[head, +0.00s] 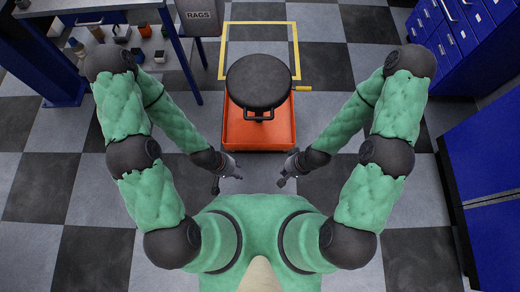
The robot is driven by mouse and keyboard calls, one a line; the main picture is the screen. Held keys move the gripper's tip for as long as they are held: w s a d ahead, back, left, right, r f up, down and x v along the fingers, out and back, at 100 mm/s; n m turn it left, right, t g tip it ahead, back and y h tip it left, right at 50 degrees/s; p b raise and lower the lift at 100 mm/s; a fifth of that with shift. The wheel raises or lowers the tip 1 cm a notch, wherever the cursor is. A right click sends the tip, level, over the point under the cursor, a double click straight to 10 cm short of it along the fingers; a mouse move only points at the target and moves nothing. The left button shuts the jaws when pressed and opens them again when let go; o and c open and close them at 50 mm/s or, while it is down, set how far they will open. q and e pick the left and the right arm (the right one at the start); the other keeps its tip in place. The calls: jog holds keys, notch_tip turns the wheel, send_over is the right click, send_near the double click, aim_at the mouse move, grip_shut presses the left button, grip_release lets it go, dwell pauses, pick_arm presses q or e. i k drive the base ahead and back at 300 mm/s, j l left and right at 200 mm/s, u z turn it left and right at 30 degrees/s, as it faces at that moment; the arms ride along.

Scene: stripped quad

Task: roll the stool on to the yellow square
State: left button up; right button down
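The stool has a round black seat (258,82) with a black handle bar at its near edge, above an orange base (258,132). A yellow square outline (259,23) is marked on the checkered floor behind it. The stool's far part overlaps the square's near portion in the head view, and its orange base extends nearer than the square. My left gripper (231,175) is left of and nearer than the base, apart from it. My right gripper (284,178) is on the right, also apart. Both appear empty; their fingers are small in view.
A blue-legged workbench (177,45) with small items stands at the left, beside a bin labelled RAGS (199,16). Blue drawer cabinets (462,35) stand at the upper right and a blue cabinet (490,160) at the right. A yellow piece (303,88) sticks out right of the stool.

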aim_at(259, 115)
jog(key=k, duration=0.1)
jog(key=i+j+z, duration=0.2)
jog(key=z, duration=0.2)
jog(key=i+j+z, duration=0.1)
jog(key=j+z, duration=0.25)
jog(key=i+j+z, duration=0.1)
jog(key=j+z, duration=0.3)
